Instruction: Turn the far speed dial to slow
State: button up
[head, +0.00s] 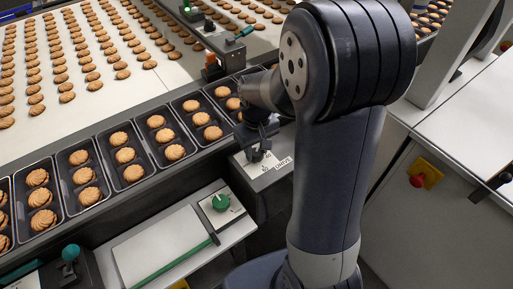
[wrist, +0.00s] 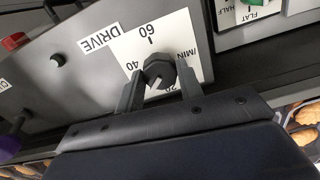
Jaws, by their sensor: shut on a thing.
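The speed dial (wrist: 158,71) is a dark knob with a white pointer mark, on a white plate (wrist: 176,30) marked 20, 40, 60 and /MIN, beside a DRIVE label (wrist: 99,39). In the wrist view the pointer mark shows on the knob's lower-left side, between the fingers; its exact reading is hard to tell. My gripper (wrist: 159,80) is shut on the knob, one finger on each side. In the head view my gripper (head: 258,148) reaches down onto the panel (head: 265,180), largely covering the dial.
A conveyor of biscuits (head: 95,50) and a row of black trays (head: 118,178) lie behind and left. A green knob (head: 221,202) sits on a nearer panel with a green-edged white lid (head: 165,250). A red button (head: 417,181) on yellow is at right.

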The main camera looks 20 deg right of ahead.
aim_at(257, 152)
jog(key=n, duration=0.5)
jog(key=shift+n, duration=2.4)
jog(key=o, duration=1)
notch_tip(257, 152, up, 11)
jog(key=shift+f, duration=0.1)
